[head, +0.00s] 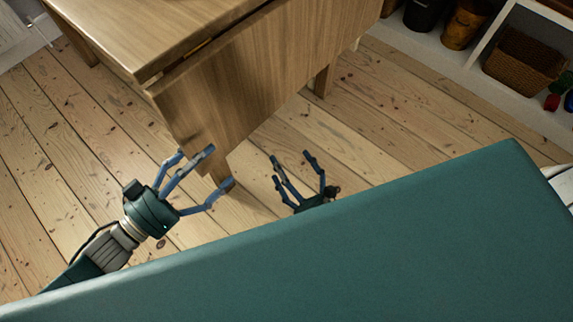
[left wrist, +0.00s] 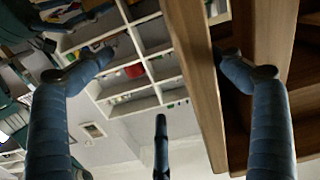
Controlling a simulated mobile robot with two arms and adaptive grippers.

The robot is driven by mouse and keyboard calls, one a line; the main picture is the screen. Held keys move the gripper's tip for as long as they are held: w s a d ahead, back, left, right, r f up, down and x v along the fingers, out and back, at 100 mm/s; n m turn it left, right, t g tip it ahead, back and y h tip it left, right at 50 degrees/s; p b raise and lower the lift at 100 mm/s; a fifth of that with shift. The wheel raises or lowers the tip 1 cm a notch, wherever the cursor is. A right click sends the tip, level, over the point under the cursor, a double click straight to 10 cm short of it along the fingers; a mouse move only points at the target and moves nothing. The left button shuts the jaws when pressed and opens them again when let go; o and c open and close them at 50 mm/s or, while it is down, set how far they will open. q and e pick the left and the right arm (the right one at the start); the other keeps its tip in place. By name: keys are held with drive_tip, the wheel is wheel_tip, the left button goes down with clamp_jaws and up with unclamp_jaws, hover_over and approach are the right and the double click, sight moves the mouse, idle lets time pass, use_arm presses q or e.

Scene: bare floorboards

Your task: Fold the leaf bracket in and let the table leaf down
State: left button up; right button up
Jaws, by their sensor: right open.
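The wooden table (head: 160,22) stands at the upper left in the head view. Its leaf (head: 240,85) hangs down steeply from the hinged edge, with a dark gap and a brass-coloured strip along the joint. My left gripper (head: 205,172) is open at the leaf's lower near corner, fingers spread. In the left wrist view, the edge of a wooden board (left wrist: 197,70), apparently the leaf, runs between my spread fingers; I cannot tell whether they touch it. My right gripper (head: 300,172) is open and empty, low to the right of the leaf. I cannot make out the leaf bracket.
A white shelf unit (head: 480,75) with a wicker basket (head: 524,58) and pots stands at the upper right. A table leg (head: 322,80) shows beyond the leaf. Bare floorboards (head: 395,110) lie clear between table and shelf. My green body covers the lower part.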

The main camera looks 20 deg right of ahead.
use_arm(q)
drive_tip(key=shift+s, duration=0.1)
drive_tip(key=p+v, duration=0.2)
drive_tip(key=v, duration=0.7)
idle(0.3)
